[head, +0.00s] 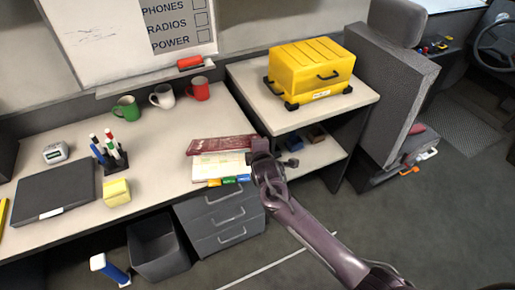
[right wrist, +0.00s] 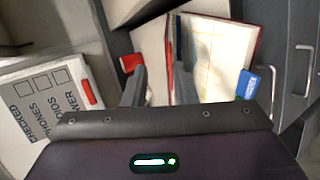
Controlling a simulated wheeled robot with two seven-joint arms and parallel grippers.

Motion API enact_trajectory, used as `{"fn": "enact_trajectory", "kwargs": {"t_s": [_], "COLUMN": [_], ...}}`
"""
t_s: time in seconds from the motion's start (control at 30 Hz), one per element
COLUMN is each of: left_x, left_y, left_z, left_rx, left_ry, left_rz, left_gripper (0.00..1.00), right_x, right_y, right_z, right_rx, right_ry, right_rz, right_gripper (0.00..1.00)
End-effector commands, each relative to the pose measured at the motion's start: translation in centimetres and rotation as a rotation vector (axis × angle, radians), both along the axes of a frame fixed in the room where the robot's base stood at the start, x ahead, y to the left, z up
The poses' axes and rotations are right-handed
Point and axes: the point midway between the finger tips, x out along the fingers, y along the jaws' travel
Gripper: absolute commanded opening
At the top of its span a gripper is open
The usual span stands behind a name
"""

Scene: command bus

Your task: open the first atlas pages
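The atlas lies at the front right of the long desk, with its dark red cover (head: 222,145) raised at the back and pale pages (head: 218,167) showing in front. Coloured tabs stick out along its front edge. In the right wrist view, the map page (right wrist: 220,50) with a red border and a blue tab (right wrist: 247,85) shows. My right gripper (head: 255,153) is at the atlas's right end. In the wrist view its fingers (right wrist: 160,88) stand apart, with an edge of the atlas between or just beyond them; contact is unclear. My left gripper is out of view.
Mugs (head: 162,96), a pen holder (head: 110,155), a yellow block (head: 116,192) and a dark binder (head: 55,190) are on the desk. A yellow case (head: 312,68) stands on the side table. A checklist board (head: 130,35) leans at the back. Drawers (head: 222,218) are below the atlas.

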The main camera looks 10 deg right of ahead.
Motion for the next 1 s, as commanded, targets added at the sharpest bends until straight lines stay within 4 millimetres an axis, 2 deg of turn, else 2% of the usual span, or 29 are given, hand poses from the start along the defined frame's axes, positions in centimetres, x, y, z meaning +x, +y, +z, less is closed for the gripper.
{"fn": "enact_trajectory", "kwargs": {"t_s": [0.27, 0.73, 1.0], "left_x": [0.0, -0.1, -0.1], "left_y": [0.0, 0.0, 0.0], "left_z": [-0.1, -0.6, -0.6], "left_rx": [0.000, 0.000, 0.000], "left_ry": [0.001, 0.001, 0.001], "left_rz": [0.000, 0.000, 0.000], "left_gripper": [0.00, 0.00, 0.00], "right_x": [-0.7, -6.3, -6.9], "right_y": [-0.1, -0.1, -0.1], "right_z": [0.2, 3.2, 3.6], "right_rx": [-0.001, -0.001, -0.001], "right_ry": [0.002, 0.000, 0.001], "right_rz": [0.000, 0.000, 0.000], "right_gripper": [0.25, 0.25, 0.25]}}
